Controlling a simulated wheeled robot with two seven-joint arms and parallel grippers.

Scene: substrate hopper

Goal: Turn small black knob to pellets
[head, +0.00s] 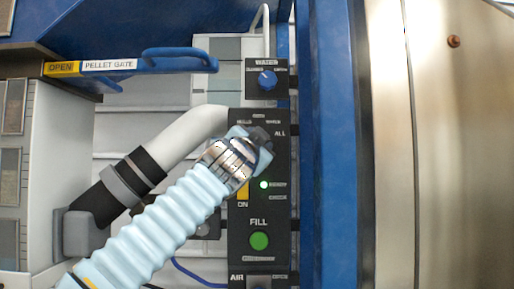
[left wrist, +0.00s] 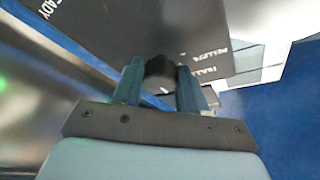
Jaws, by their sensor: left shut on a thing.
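The small black knob (left wrist: 160,68) sits between the two fingers of my left gripper (left wrist: 159,88) in the left wrist view. In the head view only a dark part of the knob (head: 264,133) shows beside the fingers. My left gripper (head: 257,145) is shut on the knob at the upper part of the black control panel (head: 275,220). The word PELLETS shows on the panel face (left wrist: 195,30) in the left wrist view, beside the knob. Which way the knob points is hidden. My right gripper is in neither view.
Below the knob are a lit green lamp (head: 264,185) and a green FILL button (head: 259,240). A blue WATER knob (head: 267,79) is above. A blue PELLET GATE handle (head: 180,60) juts out at upper left. A pale pipe (head: 190,137) runs behind my arm. A blue post (head: 340,180) stands right.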

